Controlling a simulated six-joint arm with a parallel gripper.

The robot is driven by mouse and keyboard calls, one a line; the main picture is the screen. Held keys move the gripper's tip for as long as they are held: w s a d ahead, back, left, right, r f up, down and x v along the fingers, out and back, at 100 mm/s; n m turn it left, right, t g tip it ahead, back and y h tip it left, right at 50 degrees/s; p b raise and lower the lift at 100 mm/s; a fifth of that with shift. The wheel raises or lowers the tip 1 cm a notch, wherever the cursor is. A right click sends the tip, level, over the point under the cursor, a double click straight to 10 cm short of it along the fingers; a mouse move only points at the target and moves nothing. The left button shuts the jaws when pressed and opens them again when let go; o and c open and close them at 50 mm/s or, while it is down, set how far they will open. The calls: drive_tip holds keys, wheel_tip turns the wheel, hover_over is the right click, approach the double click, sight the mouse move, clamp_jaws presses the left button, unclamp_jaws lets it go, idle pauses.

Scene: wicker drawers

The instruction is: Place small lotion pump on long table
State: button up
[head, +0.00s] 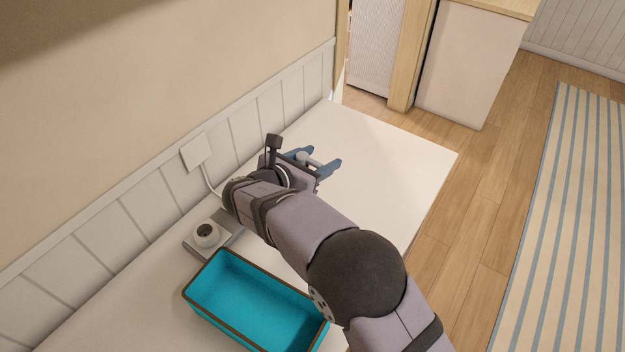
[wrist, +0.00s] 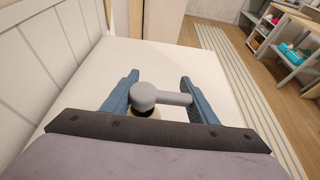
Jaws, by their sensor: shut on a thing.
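The small lotion pump (wrist: 145,97) shows its grey rounded head and sideways spout between the blue fingers of my gripper (wrist: 160,82) in the wrist view. A dark part and a pale part of it show just below the head; the rest is hidden. My gripper (head: 319,161) is shut on the pump, whose light top (head: 302,156) also shows in the head view. Both are over the far part of the white long table (head: 400,165). I cannot tell whether the pump's base touches the table.
A teal bin with a brown rim (head: 205,270) and a grey device with a round knob (head: 206,236) are on the near part of the table. A panelled wall (head: 130,200) runs along the left. The table's far right is clear. Wood floor and a striped rug (head: 570,210) lie beyond.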

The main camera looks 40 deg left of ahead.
drive_tip(key=shift+f, duration=2.45)
drive_tip(key=shift+f, duration=0.2)
drive_tip(key=o, duration=1.5)
drive_tip(key=shift+o, duration=0.2)
drive_tip(key=b+v, duration=0.1)
drive_tip(key=v, duration=1.1)
drive_tip(key=shift+r, duration=0.1)
